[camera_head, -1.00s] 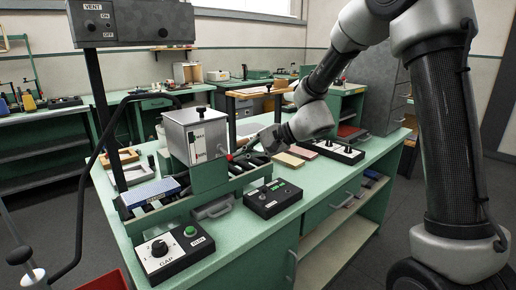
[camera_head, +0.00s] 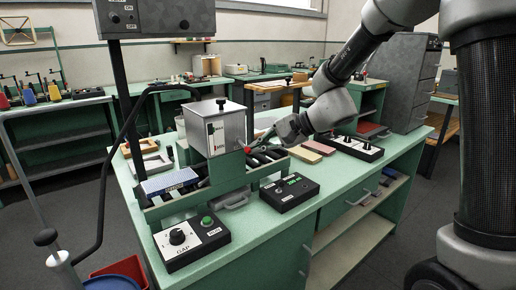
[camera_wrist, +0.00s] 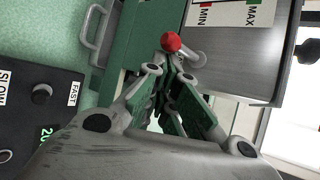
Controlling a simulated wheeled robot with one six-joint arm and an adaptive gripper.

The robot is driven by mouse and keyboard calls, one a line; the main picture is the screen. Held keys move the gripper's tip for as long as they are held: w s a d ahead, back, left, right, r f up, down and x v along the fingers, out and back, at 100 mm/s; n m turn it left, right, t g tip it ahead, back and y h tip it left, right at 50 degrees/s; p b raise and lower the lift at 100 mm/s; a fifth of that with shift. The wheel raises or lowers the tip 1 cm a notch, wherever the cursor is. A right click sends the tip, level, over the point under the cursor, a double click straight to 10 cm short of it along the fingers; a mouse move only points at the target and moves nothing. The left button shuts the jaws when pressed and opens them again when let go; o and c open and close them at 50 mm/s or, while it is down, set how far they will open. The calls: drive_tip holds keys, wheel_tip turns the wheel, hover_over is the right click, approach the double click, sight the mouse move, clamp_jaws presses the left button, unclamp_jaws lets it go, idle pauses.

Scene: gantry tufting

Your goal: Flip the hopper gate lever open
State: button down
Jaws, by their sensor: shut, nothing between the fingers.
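The hopper (camera_head: 213,130) is a grey metal box with a lid knob, standing on the green bench machine; its MIN/MAX gauge shows in the wrist view (camera_wrist: 228,15). The gate lever's red ball knob (camera_head: 248,150) is at the hopper's lower right side. In the wrist view the red knob (camera_wrist: 171,42) lies just beyond my fingertips. My gripper (camera_head: 261,141) is shut and empty, its tips (camera_wrist: 176,68) close to the knob. I cannot tell whether they touch it. Most of the lever arm is hidden; a short pale rod shows by the knob.
A black control box with a green display (camera_head: 290,192) and a GAP dial box (camera_head: 188,240) stand on the bench front. Pinkish blocks (camera_head: 316,147) and another control box (camera_head: 357,147) lie to the right. A blue-topped brush block (camera_head: 170,181) sits left of the hopper.

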drive_tip(key=shift+s+r+m+g+h, duration=0.1)
drive_tip(key=shift+r+m+g+h, duration=0.4)
drive_tip(key=shift+g+h, duration=0.35)
idle(0.3)
drive_tip(key=shift+d+r+g+h, duration=0.1)
drive_tip(key=shift+r+g+h, duration=0.05)
drive_tip(key=shift+g+h, duration=0.15)
drive_tip(key=shift+r+m+g+h, duration=0.25)
drive_tip(key=shift+m+g, duration=0.05)
drive_tip(key=shift+g, duration=0.25)
drive_tip(key=shift+r, duration=0.55)
idle(3.7)
drive_tip(key=shift+r, duration=0.7)
